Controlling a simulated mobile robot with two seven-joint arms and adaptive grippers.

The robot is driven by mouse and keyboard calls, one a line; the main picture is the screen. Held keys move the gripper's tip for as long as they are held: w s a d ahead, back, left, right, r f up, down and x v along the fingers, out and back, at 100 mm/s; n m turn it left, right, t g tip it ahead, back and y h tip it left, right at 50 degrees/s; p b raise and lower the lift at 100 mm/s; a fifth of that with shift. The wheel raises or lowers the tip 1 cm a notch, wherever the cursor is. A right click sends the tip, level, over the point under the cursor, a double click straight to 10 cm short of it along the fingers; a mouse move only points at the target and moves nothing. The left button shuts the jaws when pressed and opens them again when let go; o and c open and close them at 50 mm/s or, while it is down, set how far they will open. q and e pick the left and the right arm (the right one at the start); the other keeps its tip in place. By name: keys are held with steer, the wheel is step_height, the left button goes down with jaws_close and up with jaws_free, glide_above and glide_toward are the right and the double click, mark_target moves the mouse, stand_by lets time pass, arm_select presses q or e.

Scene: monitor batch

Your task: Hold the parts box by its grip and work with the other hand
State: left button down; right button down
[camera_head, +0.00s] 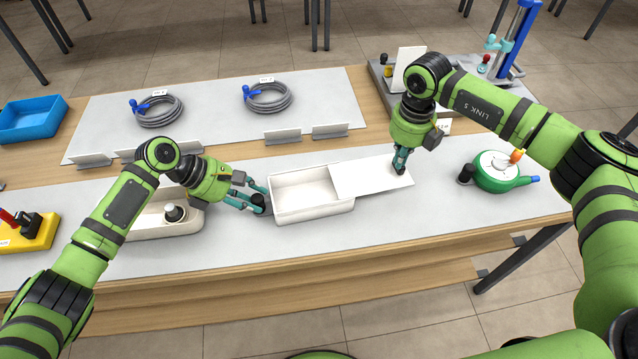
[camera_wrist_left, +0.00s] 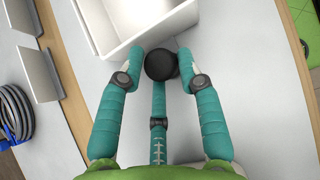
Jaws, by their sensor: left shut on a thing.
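The white parts box (camera_head: 312,206) stands on the front grey mat, open at its left part, where its inside looks empty. Its pale lid (camera_head: 362,177) lies shifted to the right, partly over the box and partly beyond its right end. My left gripper (camera_head: 262,200) is shut on the round black grip (camera_wrist_left: 160,64) at the box's left end. The box wall (camera_wrist_left: 120,45) shows just beyond the fingers in the left wrist view. My right gripper (camera_head: 400,161) points down with its fingertips at the lid's right part. Whether it holds anything is hidden by its fingers.
A green round device (camera_head: 495,178) is to the right. Two cable coils (camera_head: 160,110) (camera_head: 268,97) lie on the back mat. A blue bin (camera_head: 32,118) and yellow block (camera_head: 30,232) are far left.

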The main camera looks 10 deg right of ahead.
steer(key=c, duration=1.4)
jaws_free()
steer(key=shift+s+d+f, duration=0.2)
steer(key=shift+s+f, duration=0.15)
steer(key=shift+f, duration=0.3)
steer(key=shift+o, duration=0.2)
steer(key=shift+w+f, duration=0.1)
step_height(320, 180, up, 13)
steer(key=shift+a, duration=0.2)
